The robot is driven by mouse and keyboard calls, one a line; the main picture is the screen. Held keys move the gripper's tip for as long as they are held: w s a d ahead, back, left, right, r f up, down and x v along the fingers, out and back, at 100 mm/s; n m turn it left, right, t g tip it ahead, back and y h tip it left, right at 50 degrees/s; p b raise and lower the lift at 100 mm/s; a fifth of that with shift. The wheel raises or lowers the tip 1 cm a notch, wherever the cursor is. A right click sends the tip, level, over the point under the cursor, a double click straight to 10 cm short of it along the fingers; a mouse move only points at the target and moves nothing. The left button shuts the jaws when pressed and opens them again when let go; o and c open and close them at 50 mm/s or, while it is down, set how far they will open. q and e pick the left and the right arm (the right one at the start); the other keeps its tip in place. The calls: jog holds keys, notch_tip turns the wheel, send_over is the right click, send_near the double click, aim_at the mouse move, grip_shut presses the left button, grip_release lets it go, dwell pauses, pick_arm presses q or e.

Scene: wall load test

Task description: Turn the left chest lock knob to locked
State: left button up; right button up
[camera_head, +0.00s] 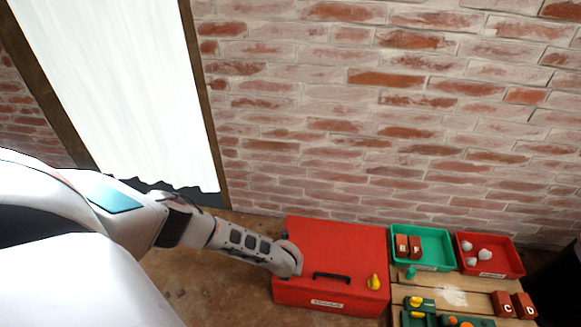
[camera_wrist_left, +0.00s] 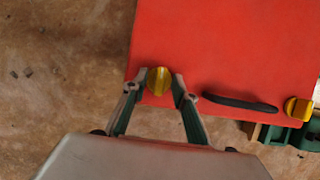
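A red chest (camera_head: 335,250) stands on the floor by the brick wall, with a black handle (camera_head: 332,276) on its lid. In the left wrist view, the left yellow lock knob (camera_wrist_left: 159,81) sits near the chest's edge. My left gripper (camera_wrist_left: 159,80) has its two fingers on either side of this knob, spread apart; I cannot tell whether they touch it. In the head view my left gripper (camera_head: 290,262) hides the left knob. The right yellow knob (camera_head: 374,282) shows in the head view and also in the left wrist view (camera_wrist_left: 298,108). My right gripper is not in view.
A wooden table (camera_head: 455,284) stands right of the chest. On it are a green tray (camera_head: 432,247) with red blocks, a red tray (camera_head: 508,262) with pale round pieces, and red lettered blocks (camera_head: 523,305). Brown floor lies open left of the chest.

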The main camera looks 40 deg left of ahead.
pick_arm(q)
grip_shut()
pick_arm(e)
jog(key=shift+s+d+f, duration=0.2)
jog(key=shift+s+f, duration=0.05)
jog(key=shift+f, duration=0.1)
